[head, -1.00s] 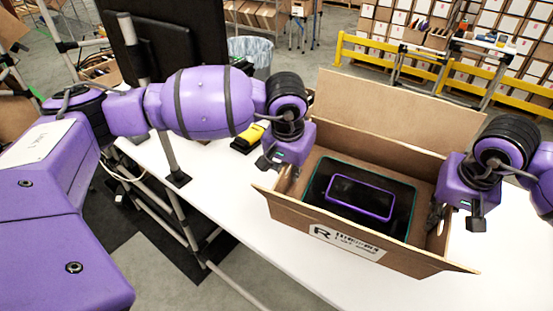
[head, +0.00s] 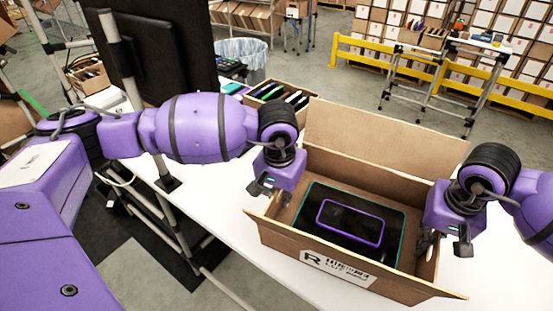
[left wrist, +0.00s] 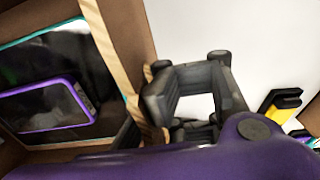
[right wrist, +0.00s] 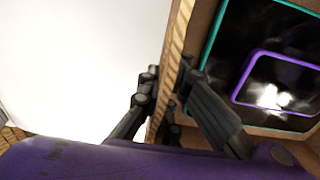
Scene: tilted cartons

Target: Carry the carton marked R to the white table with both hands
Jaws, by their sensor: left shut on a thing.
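The open brown carton marked R (head: 290,238) has its label on the front side and its back flap standing up. Inside lie a dark panel with a teal rim and a purple-framed device (head: 350,223). My left gripper (head: 272,190) is shut on the carton's left wall; it shows in the left wrist view (left wrist: 160,105). My right gripper (head: 435,238) has a finger on each side of the right wall, and in the right wrist view (right wrist: 167,85) its tips close on that wall. The white table (head: 215,205) is under the carton; I cannot tell if they touch.
A box of several devices (head: 282,93) stands on the table behind the carton. A dark monitor (head: 160,50) on a pole stands at the back left. A yellow item (left wrist: 283,100) lies near my left gripper. Bare tabletop shows left of the carton. A yellow rail (head: 390,60) is farther back.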

